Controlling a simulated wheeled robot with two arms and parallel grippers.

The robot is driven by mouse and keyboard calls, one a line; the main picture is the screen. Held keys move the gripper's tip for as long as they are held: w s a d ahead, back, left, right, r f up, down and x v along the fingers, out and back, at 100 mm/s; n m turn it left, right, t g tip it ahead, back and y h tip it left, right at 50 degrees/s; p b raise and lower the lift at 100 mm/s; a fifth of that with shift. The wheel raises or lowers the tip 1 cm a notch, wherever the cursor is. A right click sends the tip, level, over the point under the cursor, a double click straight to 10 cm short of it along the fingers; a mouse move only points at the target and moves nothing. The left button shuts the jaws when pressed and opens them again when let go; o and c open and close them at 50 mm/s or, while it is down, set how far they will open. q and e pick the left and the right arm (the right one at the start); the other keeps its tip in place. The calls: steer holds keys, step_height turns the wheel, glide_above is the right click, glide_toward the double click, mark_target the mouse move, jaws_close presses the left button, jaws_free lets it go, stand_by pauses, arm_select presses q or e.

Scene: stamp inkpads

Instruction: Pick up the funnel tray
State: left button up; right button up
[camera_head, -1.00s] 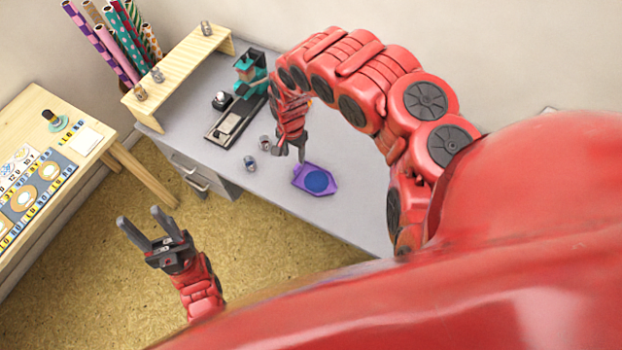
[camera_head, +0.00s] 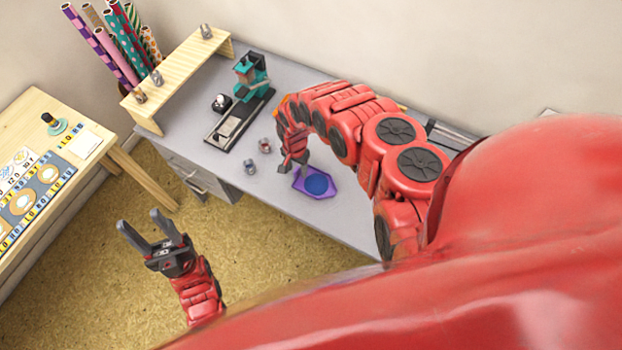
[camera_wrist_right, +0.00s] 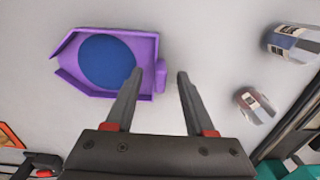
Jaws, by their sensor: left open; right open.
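The funnel tray (camera_head: 301,185) is a flat purple tray with a blue round middle, lying on the grey desk. It also shows in the right wrist view (camera_wrist_right: 144,49), with its spout end to the left and a small tab on its right side. My right gripper (camera_head: 293,172) is over the tray's left end in the head view. In the right wrist view my right gripper (camera_wrist_right: 160,75) is open and empty; its left finger overlaps the tray's edge, and the tab lies between the fingers, just ahead. Contact cannot be told. My left gripper (camera_head: 141,222) is open and empty above the floor.
A teal-and-black press (camera_head: 246,90) and a wooden riser (camera_head: 180,72) are farther back. The desk (camera_head: 340,222) is clear in front of the tray.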

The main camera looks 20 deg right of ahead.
steer(key=shift+f, duration=0.25)
jaws_close()
steer(key=shift+r, duration=0.1)
